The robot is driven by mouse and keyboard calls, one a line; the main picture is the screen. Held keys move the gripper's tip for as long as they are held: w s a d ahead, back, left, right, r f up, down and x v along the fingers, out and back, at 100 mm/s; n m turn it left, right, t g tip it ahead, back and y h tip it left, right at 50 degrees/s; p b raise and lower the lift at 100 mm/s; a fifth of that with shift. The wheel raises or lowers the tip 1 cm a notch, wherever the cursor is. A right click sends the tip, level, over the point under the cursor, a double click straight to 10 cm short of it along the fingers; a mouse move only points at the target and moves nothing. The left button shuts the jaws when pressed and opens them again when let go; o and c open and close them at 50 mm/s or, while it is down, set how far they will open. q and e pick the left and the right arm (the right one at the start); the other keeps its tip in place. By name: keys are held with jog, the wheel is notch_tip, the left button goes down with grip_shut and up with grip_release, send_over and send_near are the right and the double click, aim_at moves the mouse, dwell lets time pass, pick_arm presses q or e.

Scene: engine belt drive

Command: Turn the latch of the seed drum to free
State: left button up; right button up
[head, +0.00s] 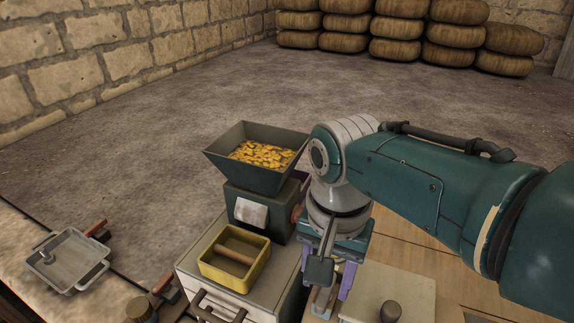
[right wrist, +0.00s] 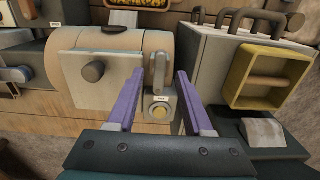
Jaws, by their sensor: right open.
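The seed drum, as I take it, is the tan rounded housing (right wrist: 138,45) in the right wrist view, with a pale panel (right wrist: 88,72) and a dark knob. A grey lever, apparently the latch (right wrist: 160,66), stands nearly upright at its right side. In the head view my right gripper (head: 326,284) points down beside the pale panel (head: 400,295). The lever is hidden there.
A dark hopper (head: 228,150) with yellow seeds (head: 262,154) stands behind a pale cabinet (head: 193,262). A yellow box (head: 235,277) with a bar sits on the cabinet, left of my gripper. A grey tray (head: 68,260) lies at far left. Sacks (head: 397,27) are stacked at the back.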

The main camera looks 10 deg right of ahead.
aim_at(324, 295)
notch_tip(324, 295, up, 6)
jog(key=shift+f+p, duration=0.25)
jog(key=shift+p, duration=0.65)
pick_arm(q)
jog(key=shift+r, duration=1.6)
pick_arm(e)
jog(key=shift+r, duration=0.65)
